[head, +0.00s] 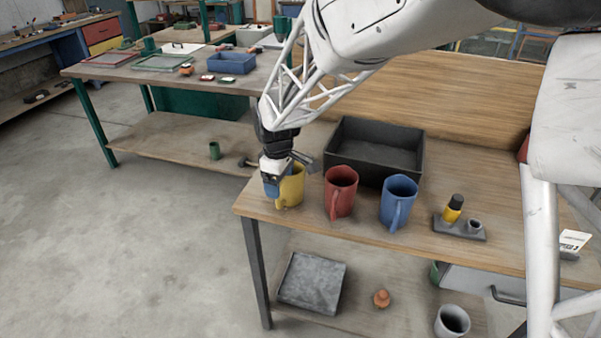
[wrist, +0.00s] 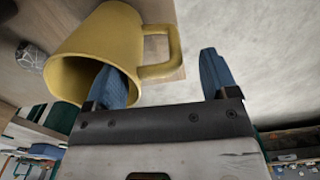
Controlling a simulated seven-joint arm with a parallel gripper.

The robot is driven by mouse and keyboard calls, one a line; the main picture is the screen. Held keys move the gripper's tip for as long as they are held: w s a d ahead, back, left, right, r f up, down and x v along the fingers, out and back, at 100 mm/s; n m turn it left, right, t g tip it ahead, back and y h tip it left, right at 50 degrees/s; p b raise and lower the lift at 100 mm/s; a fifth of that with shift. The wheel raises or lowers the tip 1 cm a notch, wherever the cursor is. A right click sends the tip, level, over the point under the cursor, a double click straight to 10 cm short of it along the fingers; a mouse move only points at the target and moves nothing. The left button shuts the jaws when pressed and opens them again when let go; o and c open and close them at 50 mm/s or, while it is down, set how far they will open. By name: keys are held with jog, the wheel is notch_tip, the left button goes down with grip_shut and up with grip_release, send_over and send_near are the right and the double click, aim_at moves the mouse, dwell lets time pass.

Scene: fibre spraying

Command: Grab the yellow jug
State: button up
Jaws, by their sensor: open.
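The yellow jug (head: 292,188) stands upright at the left front corner of the wooden table. In the wrist view the jug (wrist: 115,38) fills the upper left, its mouth towards me and its handle (wrist: 173,48) pointing right. My gripper (head: 272,180) is at the jug's left side in the head view and hides part of it. In the wrist view my gripper (wrist: 157,62) is open, its blue fingers apart. The left finger overlaps the jug's mouth and appears to reach inside it; the right finger is beyond the handle. The handle lies between the fingers. Contact cannot be told.
A red mug (head: 341,190) and a blue mug (head: 398,200) stand to the right of the jug. A black open box (head: 350,168) is behind them. A dark holder (head: 447,228) with a yellow-black item is farther right. Open floor lies left of the table.

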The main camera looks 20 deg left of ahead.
jog(key=shift+f, duration=1.4)
jog(key=c, duration=1.2)
jog(key=shift+r, duration=0.35)
jog(key=shift+r, duration=1.35)
jog(key=shift+s+d+r, duration=0.1)
jog(key=shift+r, duration=0.05)
jog(key=shift+s+d+r, duration=0.2)
jog(key=shift+s+d, duration=1.35)
jog(key=shift+s, duration=0.5)
jog(key=shift+s+d+r, duration=0.25)
jog(key=shift+s+d, duration=1.3)
jog(key=shift+s, duration=0.5)
jog(key=shift+s+d+r, duration=0.2)
jog(key=shift+s+d, duration=1.35)
jog(key=shift+s, duration=0.5)
jog(key=shift+c, duration=0.2)
jog(key=shift+s, duration=0.15)
